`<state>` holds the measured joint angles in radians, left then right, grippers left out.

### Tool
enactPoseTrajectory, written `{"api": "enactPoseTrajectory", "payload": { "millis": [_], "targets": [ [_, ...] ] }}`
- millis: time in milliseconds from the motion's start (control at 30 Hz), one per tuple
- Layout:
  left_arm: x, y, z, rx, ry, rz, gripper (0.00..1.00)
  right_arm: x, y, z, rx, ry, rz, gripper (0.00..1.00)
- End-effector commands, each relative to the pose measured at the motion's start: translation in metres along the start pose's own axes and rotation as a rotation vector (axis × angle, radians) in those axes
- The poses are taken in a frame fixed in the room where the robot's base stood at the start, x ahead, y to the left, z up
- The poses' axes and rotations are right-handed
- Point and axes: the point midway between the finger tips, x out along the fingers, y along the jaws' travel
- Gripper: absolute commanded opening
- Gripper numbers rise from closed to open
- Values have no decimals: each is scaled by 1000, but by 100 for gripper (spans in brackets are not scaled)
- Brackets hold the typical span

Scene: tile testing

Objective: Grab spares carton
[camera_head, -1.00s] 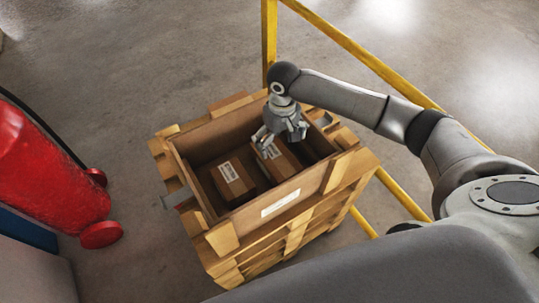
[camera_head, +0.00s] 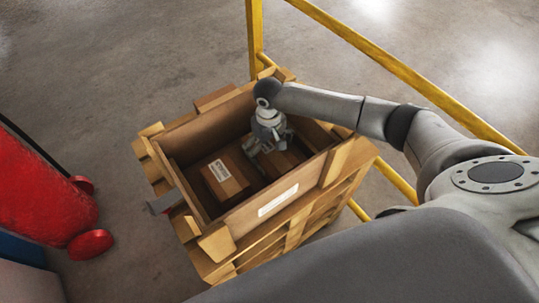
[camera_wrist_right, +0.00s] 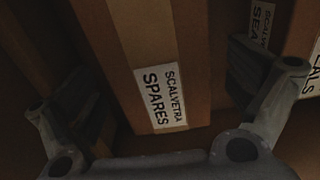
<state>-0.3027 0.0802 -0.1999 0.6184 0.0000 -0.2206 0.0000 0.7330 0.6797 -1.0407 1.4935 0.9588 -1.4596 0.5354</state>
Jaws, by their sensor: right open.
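The spares carton is a brown box with a white label reading "SCALVETRA SPARES"; it fills the middle of the right wrist view (camera_wrist_right: 160,60). In the head view the spares carton (camera_head: 287,163) lies in the right part of a wooden crate (camera_head: 233,221), mostly covered by my gripper. My right gripper (camera_head: 268,148) reaches down into the crate over this carton. In the right wrist view its open fingers (camera_wrist_right: 165,110) stand on either side of the carton, with gaps showing. My left gripper is not in view.
A second labelled carton (camera_head: 225,176) lies left of the gripper in the crate. Crate walls surround the gripper closely. A yellow rail (camera_head: 400,78) runs behind and right.

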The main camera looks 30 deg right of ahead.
Motion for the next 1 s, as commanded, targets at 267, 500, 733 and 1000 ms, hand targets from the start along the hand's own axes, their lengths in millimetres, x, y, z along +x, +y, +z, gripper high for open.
{"api": "enactPoseTrajectory", "payload": {
  "millis": [267,500,733,1000],
  "targets": [
    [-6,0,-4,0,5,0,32,38,3,1,1,-4,2,100],
    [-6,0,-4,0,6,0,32,47,3,1,-1,-2,2,100],
    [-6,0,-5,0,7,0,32,46,3,1,-1,-2,2,85],
    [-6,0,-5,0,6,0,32,46,3,1,-1,-2,1,50]
  ]
}}
